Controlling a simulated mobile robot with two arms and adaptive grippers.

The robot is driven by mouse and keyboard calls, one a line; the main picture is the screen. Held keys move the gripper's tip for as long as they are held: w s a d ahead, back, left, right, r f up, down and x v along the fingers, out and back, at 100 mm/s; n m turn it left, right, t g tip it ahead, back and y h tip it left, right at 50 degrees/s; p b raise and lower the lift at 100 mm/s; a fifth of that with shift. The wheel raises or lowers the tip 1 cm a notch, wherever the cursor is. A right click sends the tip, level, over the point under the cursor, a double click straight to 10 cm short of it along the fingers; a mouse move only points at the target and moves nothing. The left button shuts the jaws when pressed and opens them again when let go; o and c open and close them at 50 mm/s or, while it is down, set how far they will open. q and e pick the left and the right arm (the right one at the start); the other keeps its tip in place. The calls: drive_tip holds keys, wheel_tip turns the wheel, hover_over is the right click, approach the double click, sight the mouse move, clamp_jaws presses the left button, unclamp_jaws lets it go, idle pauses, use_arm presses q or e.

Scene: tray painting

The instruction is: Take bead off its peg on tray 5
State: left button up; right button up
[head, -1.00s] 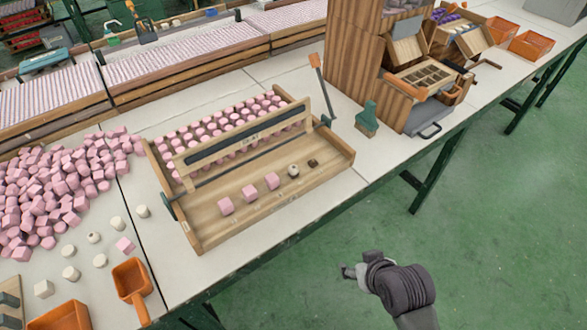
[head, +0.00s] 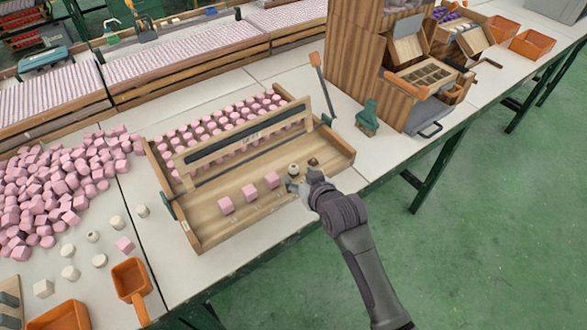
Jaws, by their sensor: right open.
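The wooden tray (head: 215,241) stands on the white table, with rows of pink beads (head: 240,117) at its back, behind a crossbar (head: 240,143). Along its front part sit three pink cubes (head: 249,192), a round cream bead (head: 293,169) and a small dark brown piece (head: 313,162). I cannot read a tray number. My right gripper (head: 296,184) is open, at the near side of the cream bead, over the tray's front part. Whether its fingers touch the bead cannot be told. Pegs under the pieces are hidden. My left gripper is not in view.
A heap of pink cubes (head: 55,185) and several cream pieces (head: 71,273) lie at the left, near an orange scoop (head: 131,279). A green brush (head: 368,118) and a wooden cabinet (head: 350,60) stand at the right. The tray's front wall is close to the gripper.

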sight(295, 169)
drive_tip(key=shift+w+d+x, duration=0.15)
drive_tip(key=shift+d+x, duration=0.05)
drive_tip(key=shift+x, duration=1.15)
drive_tip(key=shift+w+d+x, duration=0.1)
drive_tip(key=shift+d+x, duration=0.05)
drive_tip(key=shift+x, duration=1.2)
drive_tip(key=shift+r, duration=0.15)
drive_tip(key=c, duration=0.9)
